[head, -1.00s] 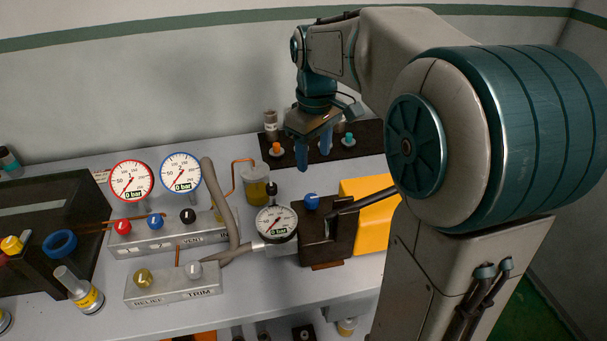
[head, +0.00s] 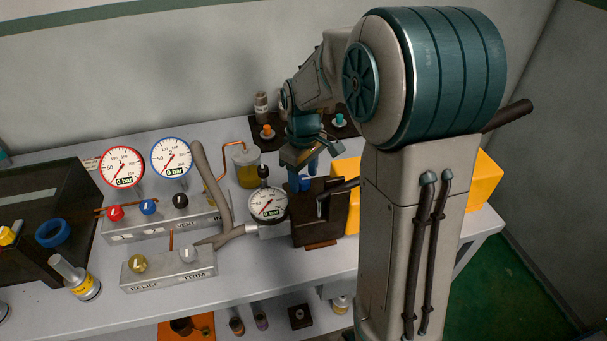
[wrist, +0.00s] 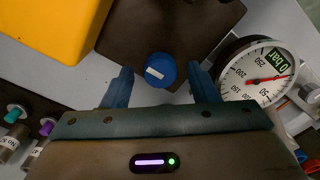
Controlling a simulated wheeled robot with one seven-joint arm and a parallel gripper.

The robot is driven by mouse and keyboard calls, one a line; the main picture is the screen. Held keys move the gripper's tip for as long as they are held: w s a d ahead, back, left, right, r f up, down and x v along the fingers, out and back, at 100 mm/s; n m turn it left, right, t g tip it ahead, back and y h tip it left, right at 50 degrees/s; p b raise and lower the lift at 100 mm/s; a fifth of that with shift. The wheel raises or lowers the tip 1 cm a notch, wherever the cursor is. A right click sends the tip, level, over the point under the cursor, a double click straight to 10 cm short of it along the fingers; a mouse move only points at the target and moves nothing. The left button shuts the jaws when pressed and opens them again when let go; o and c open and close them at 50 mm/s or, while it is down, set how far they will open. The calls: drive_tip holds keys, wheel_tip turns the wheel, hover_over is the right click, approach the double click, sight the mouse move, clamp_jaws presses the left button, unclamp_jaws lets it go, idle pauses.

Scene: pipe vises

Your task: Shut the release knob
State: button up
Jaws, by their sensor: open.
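The blue knob with a white mark, which I take to be the release knob, sits on top of a dark brown pump block (head: 325,215). It shows in the head view (head: 304,184) and in the wrist view (wrist: 160,70). My gripper (head: 303,168) is over it, pointing down. In the wrist view my gripper (wrist: 160,76) is open, with one blue finger on each side of the knob. A gap shows beside each finger, so I see no grip on it. I cannot tell the knob's open or shut position.
A round gauge (head: 268,203) stands close beside the block, reading 0 bar. A yellow box (head: 484,178) lies to the right. A valve manifold (head: 160,222) and a relief/trim block (head: 170,268) stand to the left. A dark lever (head: 340,187) rises from the block.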

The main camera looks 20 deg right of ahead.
drive_tip(key=shift+f, duration=0.2)
drive_tip(key=c, duration=1)
